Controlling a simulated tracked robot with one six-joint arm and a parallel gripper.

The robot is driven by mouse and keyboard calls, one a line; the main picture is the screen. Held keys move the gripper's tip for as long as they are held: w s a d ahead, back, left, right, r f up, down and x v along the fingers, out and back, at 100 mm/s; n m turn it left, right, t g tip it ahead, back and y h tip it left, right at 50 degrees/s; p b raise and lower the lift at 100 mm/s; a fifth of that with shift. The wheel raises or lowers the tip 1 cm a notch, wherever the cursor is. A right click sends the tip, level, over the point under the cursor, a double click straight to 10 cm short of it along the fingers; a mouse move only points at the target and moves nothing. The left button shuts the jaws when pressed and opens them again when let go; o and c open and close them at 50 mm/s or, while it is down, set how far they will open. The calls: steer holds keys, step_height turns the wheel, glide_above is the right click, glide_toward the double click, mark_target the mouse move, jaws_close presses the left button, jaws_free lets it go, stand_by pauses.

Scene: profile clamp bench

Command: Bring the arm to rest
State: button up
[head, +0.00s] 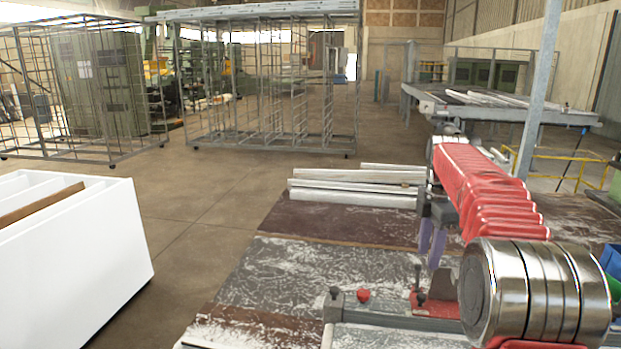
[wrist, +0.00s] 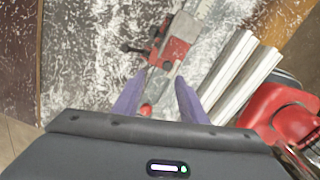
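My gripper (head: 429,250) hangs over the workbench (head: 300,262), with its two purple fingers pointing down. In the wrist view the fingers of my gripper (wrist: 160,86) stand apart, with nothing held between them. A bar clamp (head: 390,317) with a grey bar and red parts lies on the bench, below and close to the gripper. In the wrist view the red clamp part (wrist: 172,52) shows just beyond the fingertips. A small red knob (head: 363,295) shows near the clamp's left end. The exact height above the clamp is hard to tell.
Several white profiles (head: 355,188) lie at the bench's far end. A white bin (head: 70,255) stands on the floor at left. Wire cage racks (head: 262,90) and another table with profiles (head: 490,106) stand behind. Open floor (head: 200,205) lies between bin and bench.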

steer(key=f+m, duration=0.1)
steer(key=s+f+m, duration=0.1)
steer(key=m, duration=0.1)
steer(key=s+a+f+m, duration=0.1)
steer(key=m, duration=0.1)
steer(key=shift+s+f, duration=0.15)
steer(key=shift+s, duration=0.05)
steer(key=s+a+m+t, duration=0.1)
steer(key=s+a+m, duration=0.3)
steer(key=s, duration=0.7)
steer(key=s+a+m+t, duration=0.2)
steer(key=s+a+m, duration=0.2)
steer(key=s, duration=0.7)
steer(key=s+a+m+t, duration=0.2)
steer(key=s+a+m, duration=0.2)
steer(key=s, duration=0.7)
steer(key=shift+a+f+m, duration=0.25)
steer(key=shift+f+m, duration=0.1)
steer(key=shift+m, duration=0.65)
stand_by(0.3)
